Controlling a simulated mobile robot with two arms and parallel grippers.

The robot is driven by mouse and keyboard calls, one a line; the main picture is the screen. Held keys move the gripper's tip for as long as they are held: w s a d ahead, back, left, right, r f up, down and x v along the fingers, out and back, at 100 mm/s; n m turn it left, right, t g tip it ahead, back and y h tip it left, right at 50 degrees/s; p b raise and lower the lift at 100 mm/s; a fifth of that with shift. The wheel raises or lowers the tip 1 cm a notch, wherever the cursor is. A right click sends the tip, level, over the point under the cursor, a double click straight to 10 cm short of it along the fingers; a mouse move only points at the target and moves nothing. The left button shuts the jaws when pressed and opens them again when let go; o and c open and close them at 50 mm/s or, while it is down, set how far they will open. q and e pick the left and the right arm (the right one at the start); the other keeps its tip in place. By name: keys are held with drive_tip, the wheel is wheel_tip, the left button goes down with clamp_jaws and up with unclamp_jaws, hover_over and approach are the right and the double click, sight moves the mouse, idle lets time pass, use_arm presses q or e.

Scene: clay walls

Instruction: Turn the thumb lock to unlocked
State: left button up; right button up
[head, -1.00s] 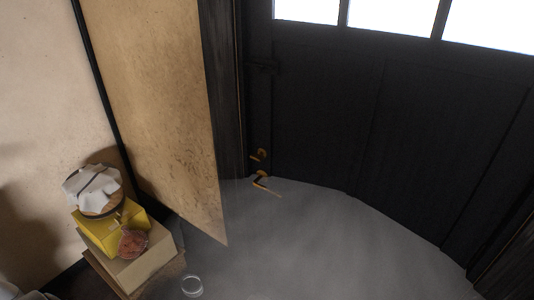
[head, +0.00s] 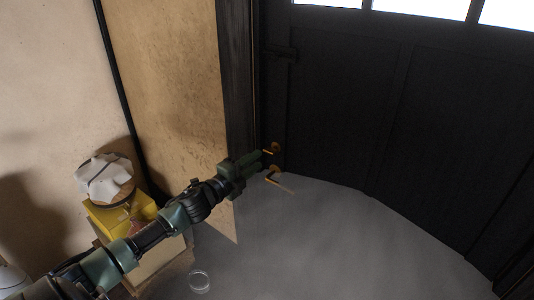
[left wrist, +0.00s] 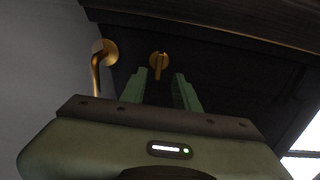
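The brass thumb lock (head: 272,148) sits on the dark door, just above the brass lever handle (head: 277,175). In the left wrist view the thumb lock (left wrist: 159,60) is a round plate with a narrow turn piece pointing down the picture. The lever handle (left wrist: 101,56) is to its left there. My left gripper (head: 259,160) reaches in from the left, close to the lock. In the left wrist view its two fingers (left wrist: 159,75) are apart, with the turn piece lined up between their tips. I cannot tell whether they touch it. My right gripper is not in view.
The dark door (head: 340,110) has bright panes at the top and a dark bolt-like fitting (head: 282,52) higher up. A tan panel (head: 175,90) stands left of the frame. Boxes with a cloth-topped round item (head: 105,178) and a glass dish (head: 199,281) are lower left. Grey floor is clear.

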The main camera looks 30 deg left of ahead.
sight(268, 153)
use_arm(q)
drive_tip(key=w, duration=0.4)
drive_tip(key=w+p, duration=0.1)
drive_tip(key=w, duration=0.1)
drive_tip(key=shift+w+d, duration=0.2)
drive_tip(key=shift+d, duration=0.05)
clamp_jaws()
